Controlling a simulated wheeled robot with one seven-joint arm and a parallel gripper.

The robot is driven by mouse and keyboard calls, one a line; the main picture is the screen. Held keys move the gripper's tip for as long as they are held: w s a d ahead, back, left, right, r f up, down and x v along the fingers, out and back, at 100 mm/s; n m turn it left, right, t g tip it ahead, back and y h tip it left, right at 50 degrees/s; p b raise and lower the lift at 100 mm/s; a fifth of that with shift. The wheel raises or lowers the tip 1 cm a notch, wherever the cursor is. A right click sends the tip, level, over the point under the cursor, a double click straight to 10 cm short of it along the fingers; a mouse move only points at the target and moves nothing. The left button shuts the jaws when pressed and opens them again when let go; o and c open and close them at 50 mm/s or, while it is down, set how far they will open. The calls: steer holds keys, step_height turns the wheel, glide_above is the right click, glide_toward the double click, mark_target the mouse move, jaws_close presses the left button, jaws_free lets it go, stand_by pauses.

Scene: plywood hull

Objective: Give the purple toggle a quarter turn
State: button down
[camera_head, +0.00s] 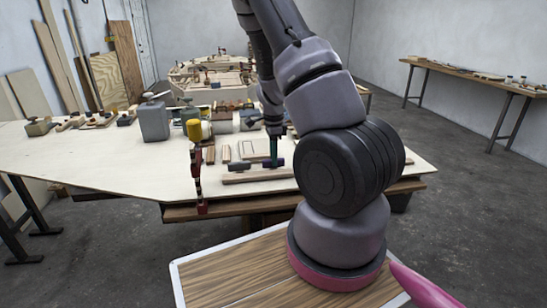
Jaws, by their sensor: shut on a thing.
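My gripper (274,131) is small in the head view, pointing down over the middle of the near workbench. It is shut on a teal upright piece (273,148), which extends down to dark blocks above a wooden strip. Whether this piece touches the dark blocks is too small to tell.
The pale workbench (100,160) carries a grey canister (154,121), a yellow-topped red clamp (196,165), wooden strips and small blocks. Boards (108,80) lean at the left wall. Another bench (470,72) stands at the right. Bare floor (458,165) lies between.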

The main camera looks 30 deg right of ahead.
steer(key=shift+m, duration=0.3)
steer(key=c, duration=0.8)
jaws_free()
steer(key=shift+o, duration=0.2)
step_height(320, 180, up, 11)
